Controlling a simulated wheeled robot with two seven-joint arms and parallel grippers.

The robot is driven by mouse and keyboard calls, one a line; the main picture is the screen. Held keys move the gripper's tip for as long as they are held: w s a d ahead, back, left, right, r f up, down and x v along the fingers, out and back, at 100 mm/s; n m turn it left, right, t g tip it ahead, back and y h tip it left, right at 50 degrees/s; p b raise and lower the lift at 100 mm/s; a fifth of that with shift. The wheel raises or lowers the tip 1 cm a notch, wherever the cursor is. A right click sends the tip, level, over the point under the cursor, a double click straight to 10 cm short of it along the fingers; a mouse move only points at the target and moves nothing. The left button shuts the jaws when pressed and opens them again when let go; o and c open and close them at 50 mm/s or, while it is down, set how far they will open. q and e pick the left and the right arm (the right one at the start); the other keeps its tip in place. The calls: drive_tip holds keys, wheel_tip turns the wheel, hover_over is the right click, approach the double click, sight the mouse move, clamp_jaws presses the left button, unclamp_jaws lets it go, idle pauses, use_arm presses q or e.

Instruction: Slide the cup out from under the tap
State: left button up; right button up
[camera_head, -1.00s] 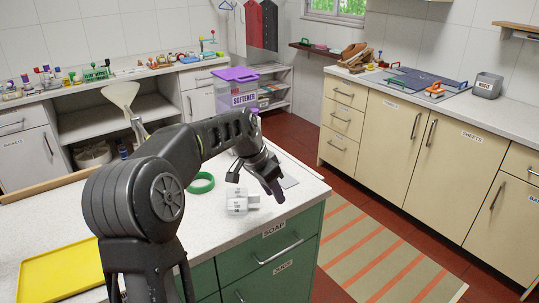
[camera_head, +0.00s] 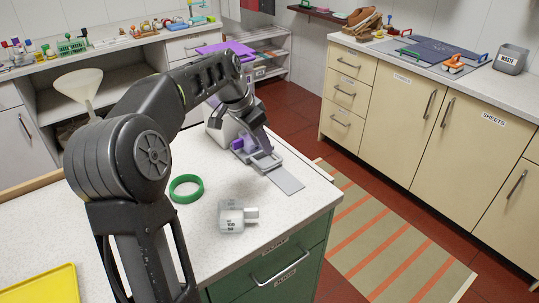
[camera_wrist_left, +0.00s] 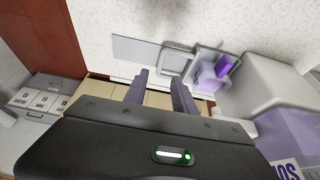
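A small purple cup (camera_head: 237,144) stands on a grey drip tray at the foot of the softener dispenser (camera_head: 222,125). In the left wrist view the cup (camera_wrist_left: 207,80) sits right of my fingers, beside the dispenser's pale body (camera_wrist_left: 265,85). My left gripper (camera_head: 264,148) points down over the tray, just right of the cup and partly in front of it. In the left wrist view its two fingers (camera_wrist_left: 160,78) are apart with nothing between them. The tap itself is hidden or not clear. My right gripper is not in view.
A flat grey plate (camera_head: 285,180) extends from the tray towards the counter edge. A green ring (camera_head: 186,188) and a clear labelled bottle (camera_head: 232,216) lie nearer on the white counter. A yellow tray (camera_head: 40,285) is at the lower left. Counter between them is clear.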

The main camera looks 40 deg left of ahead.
sight(258, 152)
use_arm(q)
drive_tip(key=shift+p+x, duration=0.35)
drive_tip(key=shift+x, duration=3.65)
drive_tip(key=shift+a, duration=0.1)
drive_tip(key=shift+c, duration=0.3)
clamp_jaws()
